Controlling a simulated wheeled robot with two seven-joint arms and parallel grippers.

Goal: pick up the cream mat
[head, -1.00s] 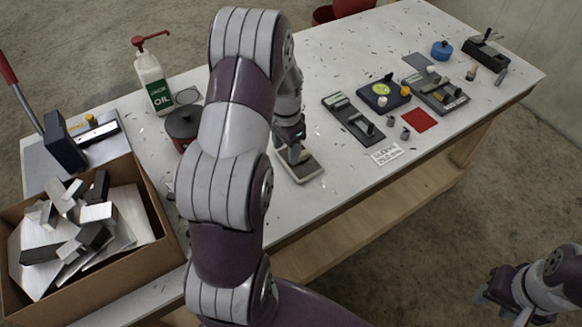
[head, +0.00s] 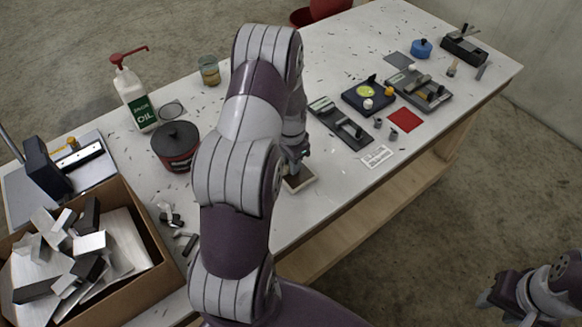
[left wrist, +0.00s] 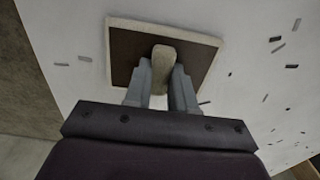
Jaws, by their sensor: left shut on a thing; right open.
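The cream mat (head: 302,184) lies near the front edge of the white table, partly hidden by my left arm. In the left wrist view it is a squarish piece (left wrist: 196,51) with a dark brown face, a cream rim and a raised cream piece in its middle. My left gripper (left wrist: 162,84) is shut on that raised piece; in the head view the gripper (head: 297,160) is over the mat. I cannot tell whether the mat is clear of the table. My right gripper (head: 487,300) is open, off the table at the lower right.
A dark red pot (head: 176,146), an oil bottle (head: 138,101) and a box of metal offcuts (head: 150,232) stand to the left. Tools, a red square (head: 405,120) and a white card (head: 377,156) lie to the right. The tabletop (head: 340,178) right of the mat is mostly clear.

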